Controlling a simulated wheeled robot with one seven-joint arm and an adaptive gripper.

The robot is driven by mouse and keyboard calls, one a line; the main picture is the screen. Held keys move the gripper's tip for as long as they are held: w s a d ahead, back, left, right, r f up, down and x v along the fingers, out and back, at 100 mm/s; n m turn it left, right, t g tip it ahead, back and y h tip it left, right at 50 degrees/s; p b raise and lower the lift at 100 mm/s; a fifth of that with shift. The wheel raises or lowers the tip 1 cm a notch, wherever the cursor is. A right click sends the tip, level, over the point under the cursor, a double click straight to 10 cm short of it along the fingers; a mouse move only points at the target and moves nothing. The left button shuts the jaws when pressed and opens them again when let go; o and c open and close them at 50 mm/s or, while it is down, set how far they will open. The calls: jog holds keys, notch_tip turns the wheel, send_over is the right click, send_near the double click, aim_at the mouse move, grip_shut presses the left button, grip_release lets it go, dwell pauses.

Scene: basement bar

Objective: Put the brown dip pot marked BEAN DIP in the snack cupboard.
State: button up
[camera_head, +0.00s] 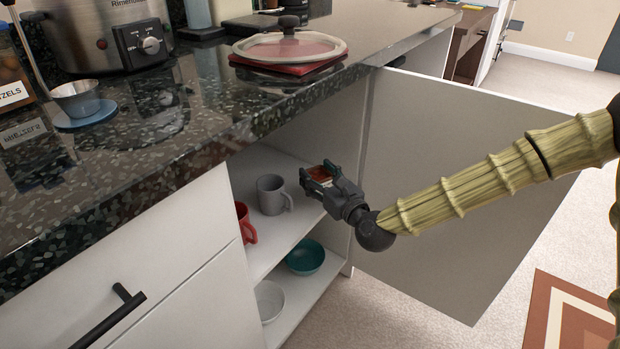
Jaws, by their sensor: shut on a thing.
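My gripper (318,176) is shut on a small brown pot (322,173), held at the mouth of an open cupboard (277,240) under the counter. Only the pot's brown top and part of its side show between the fingers, and any marking is too small to read. The cupboard's white door (465,190) stands wide open to the right, behind my arm. A grey mug (271,194) stands on the upper shelf, just left of my gripper. A red mug (245,222) is partly hidden at the shelf's left.
On the lower shelf are a teal bowl (305,257) and a white bowl (269,301). The dark speckled counter (190,115) overhangs the cupboard.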

aim_at(311, 172)
jog(key=w, duration=0.2)
jog(key=w+a+b, duration=0.1)
jog(key=w, duration=0.1)
jog(key=w+a, duration=0.1)
jog(key=w, duration=0.1)
jog(key=shift+w+f+b, duration=0.4)
jog(key=shift+f+b, duration=0.95)
jog(key=shift+f, duration=0.7)
jog(key=shift+f, duration=0.2)
jog(key=o, duration=1.3)
jog(key=shift+r, duration=0.1)
